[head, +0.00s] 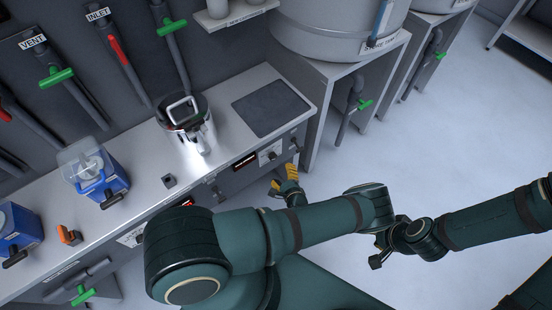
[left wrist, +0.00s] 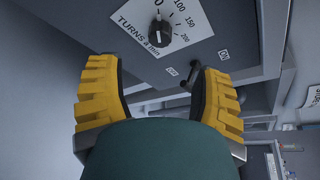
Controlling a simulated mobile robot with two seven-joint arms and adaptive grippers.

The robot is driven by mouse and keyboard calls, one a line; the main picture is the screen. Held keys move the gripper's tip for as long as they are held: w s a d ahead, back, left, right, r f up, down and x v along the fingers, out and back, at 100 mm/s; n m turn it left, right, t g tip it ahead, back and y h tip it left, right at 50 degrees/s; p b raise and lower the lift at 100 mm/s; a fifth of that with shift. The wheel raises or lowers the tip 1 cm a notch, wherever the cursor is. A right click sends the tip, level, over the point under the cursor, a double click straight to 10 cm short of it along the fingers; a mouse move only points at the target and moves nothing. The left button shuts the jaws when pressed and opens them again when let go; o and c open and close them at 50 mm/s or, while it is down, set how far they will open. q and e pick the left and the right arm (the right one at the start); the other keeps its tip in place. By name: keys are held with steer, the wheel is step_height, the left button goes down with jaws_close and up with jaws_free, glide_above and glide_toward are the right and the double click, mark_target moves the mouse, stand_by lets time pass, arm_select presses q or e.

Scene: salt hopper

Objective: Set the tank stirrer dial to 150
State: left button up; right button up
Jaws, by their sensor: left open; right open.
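The stirrer dial is a black knob (left wrist: 158,32) on a white plate marked "TURNS a min" with 100, 150 and 200. Its white pointer mark faces up in the left wrist view, away from 150 and toward a cut-off number at the top edge. In the head view the dial plate (head: 270,153) is on the bench front. My left gripper (left wrist: 155,76) has its yellow fingers spread and empty, apart from the knob, which shows beyond and between them. In the head view my left gripper (head: 284,181) is just in front of the panel. My right gripper (head: 379,255) is open over the floor.
A small lever (left wrist: 187,84) between OFF and ON labels is close to the right finger. A steel vessel (head: 187,122) and a dark plate (head: 270,107) are on the bench top. Blue containers (head: 101,180) stand further left. The floor at right is clear.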

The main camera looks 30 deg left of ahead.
mark_target(275, 159)
arm_select(q)
steer(key=b+x, duration=0.3)
steer(key=x, duration=0.6)
steer(key=shift+f+b, duration=0.15)
steer(key=shift+b, duration=0.2)
steer(key=shift+w+a, duration=0.25)
steer(key=shift+a, duration=0.1)
jaws_close()
